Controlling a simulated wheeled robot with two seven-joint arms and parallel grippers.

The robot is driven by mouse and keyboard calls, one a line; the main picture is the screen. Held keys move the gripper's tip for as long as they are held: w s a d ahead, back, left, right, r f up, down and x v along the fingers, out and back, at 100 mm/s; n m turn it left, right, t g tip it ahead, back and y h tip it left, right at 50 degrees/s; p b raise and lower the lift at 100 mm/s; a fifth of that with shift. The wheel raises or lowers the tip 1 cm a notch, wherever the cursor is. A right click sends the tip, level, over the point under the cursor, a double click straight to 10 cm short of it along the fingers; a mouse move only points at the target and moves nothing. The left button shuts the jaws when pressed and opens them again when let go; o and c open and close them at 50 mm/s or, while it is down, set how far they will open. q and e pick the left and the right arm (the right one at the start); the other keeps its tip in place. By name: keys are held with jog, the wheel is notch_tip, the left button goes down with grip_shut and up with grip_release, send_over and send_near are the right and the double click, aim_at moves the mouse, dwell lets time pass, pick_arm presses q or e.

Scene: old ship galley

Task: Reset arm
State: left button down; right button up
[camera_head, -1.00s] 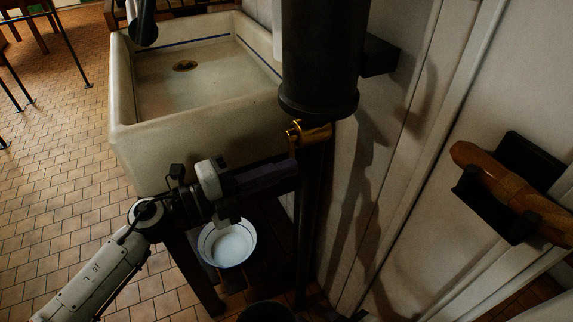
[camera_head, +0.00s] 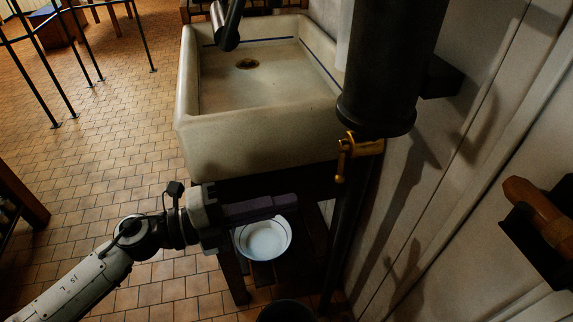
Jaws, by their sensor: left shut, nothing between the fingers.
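My left arm comes in from the lower left. My left gripper (camera_head: 268,205) is shut and empty, its dark fingers pointing right. In the picture it lies just below the front of the sink and just above a white bowl (camera_head: 264,239), partly covering the bowl's upper rim. I cannot tell the exact gap between the fingers and the bowl. My right gripper is not in view.
A stone sink (camera_head: 255,142) stands at the top centre, with a dark spout over it. A dark cylinder (camera_head: 385,75) with a brass tap (camera_head: 350,150) hangs beside the right wall. A dark bucket (camera_head: 286,311) is at the bottom. Open tiled floor (camera_head: 110,140) lies left.

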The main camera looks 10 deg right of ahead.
pick_arm(q)
jog(key=a+f+n+t+y, duration=1.2)
jog(key=f+n, duration=0.3)
jog(key=n, duration=1)
jog(key=s+a+f+n+g+y, duration=0.1)
jog(key=s+a+f+n+g, duration=0.2)
jog(key=s+f, duration=0.3)
jog(key=s+a+f+n+g+y, duration=0.2)
jog(key=s+a+f+n+g, duration=0.1)
jog(key=s+a+f, duration=0.2)
jog(key=s+f, duration=0.2)
jog(key=s, duration=0.2)
jog(key=shift+f, duration=0.2)
